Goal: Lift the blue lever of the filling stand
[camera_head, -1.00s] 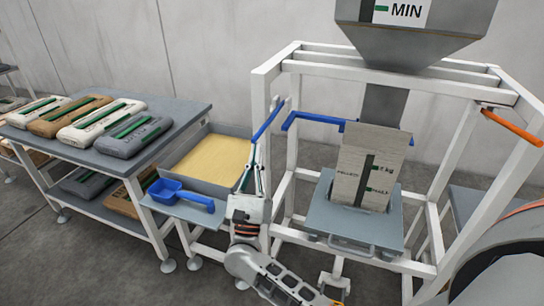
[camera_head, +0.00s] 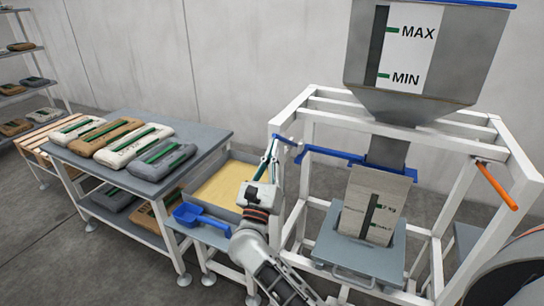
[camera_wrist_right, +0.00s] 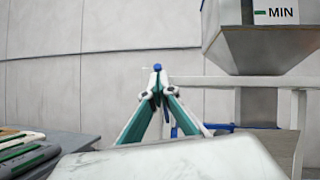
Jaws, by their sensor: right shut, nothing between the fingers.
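The filling stand is a white frame (camera_head: 405,118) under a grey hopper (camera_head: 425,60). Its blue lever (camera_head: 286,140) is at the frame's upper left post, lying nearly level. A blue bar (camera_head: 335,155) runs from there to the hopper's chute. My right gripper (camera_head: 273,143) is shut and empty, pointing up, with its fingertips at the lever; I cannot tell whether they touch. In the right wrist view the green-sided fingers (camera_wrist_right: 157,75) meet at a blue spot, apparently the lever (camera_wrist_right: 157,67). My left gripper is not in view.
A paper bag (camera_head: 375,205) stands on the grey platform (camera_head: 350,258) under the chute. An orange handle (camera_head: 496,186) is on the frame's right side. A tray of yellow granules (camera_head: 220,185), a blue scoop (camera_head: 192,214) and a table with several bags (camera_head: 215,135) are left.

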